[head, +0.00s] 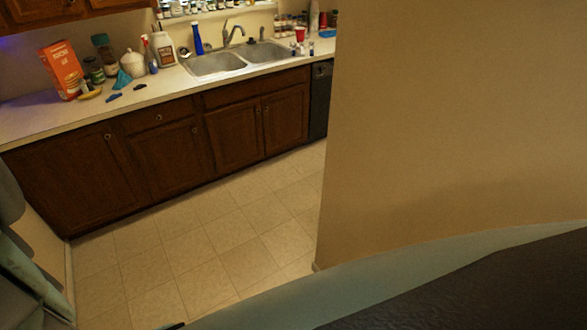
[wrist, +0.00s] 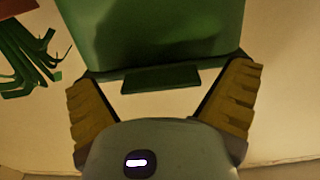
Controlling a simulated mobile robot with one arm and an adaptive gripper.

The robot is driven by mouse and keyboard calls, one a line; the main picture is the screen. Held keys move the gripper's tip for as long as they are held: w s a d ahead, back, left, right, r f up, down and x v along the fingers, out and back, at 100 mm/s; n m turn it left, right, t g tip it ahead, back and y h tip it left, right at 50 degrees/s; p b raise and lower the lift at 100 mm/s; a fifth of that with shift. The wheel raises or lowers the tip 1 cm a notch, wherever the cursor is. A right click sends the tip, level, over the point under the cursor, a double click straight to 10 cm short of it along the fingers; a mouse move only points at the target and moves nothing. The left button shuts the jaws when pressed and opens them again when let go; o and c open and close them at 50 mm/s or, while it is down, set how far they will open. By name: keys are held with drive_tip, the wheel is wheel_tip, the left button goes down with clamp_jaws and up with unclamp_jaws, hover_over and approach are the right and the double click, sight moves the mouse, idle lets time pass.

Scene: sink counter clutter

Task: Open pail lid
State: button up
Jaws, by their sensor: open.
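In the wrist view, a green, box-like body (wrist: 160,35), which looks like the pail, fills the top middle of the picture. A dark green tab (wrist: 160,79) sticks out from its near lower edge. My gripper (wrist: 162,78) is open, with one ribbed yellow-brown finger at each side of the tab. Nothing shows between the fingers as held, and I cannot tell whether they touch the green body. The top of the green body is cut off by the frame, so I cannot tell how its lid stands. I cannot make out the pail in the head view.
Green leaf-like strips (wrist: 30,62) lie left of the green body. Tiled floor (head: 205,230) is clear before the cabinets. A beige wall (head: 450,120) stands right.

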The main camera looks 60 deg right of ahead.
drive_tip(key=shift+d, duration=0.1)
drive_tip(key=c, duration=1.3)
drive_tip(key=shift+r+p, duration=0.2)
drive_tip(key=shift+p, duration=0.45)
drive_tip(key=shift+r, duration=0.15)
